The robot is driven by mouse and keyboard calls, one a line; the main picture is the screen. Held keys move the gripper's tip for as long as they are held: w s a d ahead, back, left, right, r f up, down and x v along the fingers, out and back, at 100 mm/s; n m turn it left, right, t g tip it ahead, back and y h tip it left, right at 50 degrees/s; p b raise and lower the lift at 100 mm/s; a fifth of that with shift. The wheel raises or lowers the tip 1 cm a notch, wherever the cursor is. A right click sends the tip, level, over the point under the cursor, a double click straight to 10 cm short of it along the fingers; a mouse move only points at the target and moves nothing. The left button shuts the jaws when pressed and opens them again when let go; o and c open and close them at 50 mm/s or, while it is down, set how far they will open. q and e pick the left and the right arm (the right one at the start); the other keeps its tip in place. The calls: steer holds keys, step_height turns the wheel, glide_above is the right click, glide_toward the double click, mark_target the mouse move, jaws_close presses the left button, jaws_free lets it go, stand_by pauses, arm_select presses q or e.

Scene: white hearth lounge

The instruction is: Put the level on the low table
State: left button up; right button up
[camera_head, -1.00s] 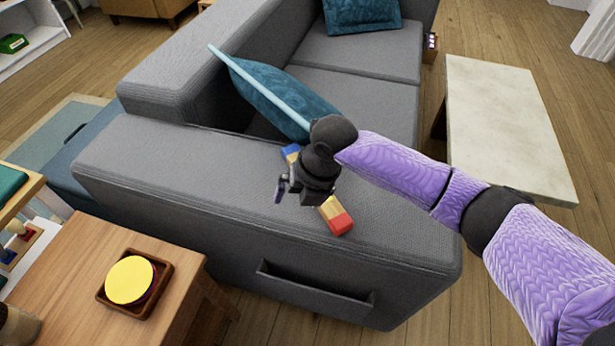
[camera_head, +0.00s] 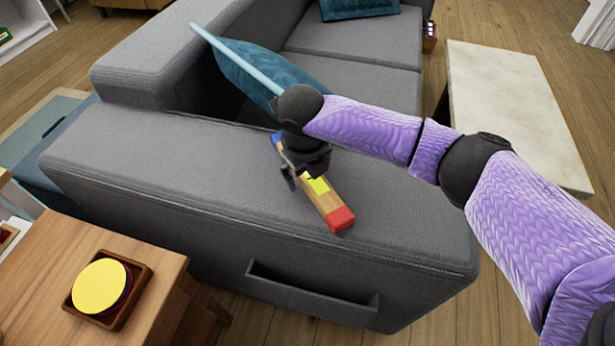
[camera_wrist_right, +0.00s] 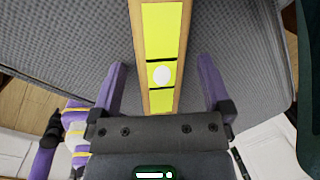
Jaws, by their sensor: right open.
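The level (camera_head: 323,203) is a wooden bar with a red end, a blue end and a yellow middle. It lies on the grey sofa's armrest (camera_head: 200,180). My right gripper (camera_head: 298,180) is over its middle and hides part of it. In the right wrist view the level (camera_wrist_right: 160,45) lies between the two spread purple fingers of my right gripper (camera_wrist_right: 162,85), with gaps on both sides. The low table (camera_head: 510,110) has a pale stone-like top and stands at the right, beyond the sofa. My left gripper is not in view.
A wooden side table (camera_head: 50,290) at the lower left bears a wooden tray with a yellow disc (camera_head: 100,286). Teal cushions (camera_head: 262,75) lie on the sofa. A pocket (camera_head: 310,290) is on the armrest's outer side. The low table's top looks clear.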

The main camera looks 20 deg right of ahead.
jaws_close()
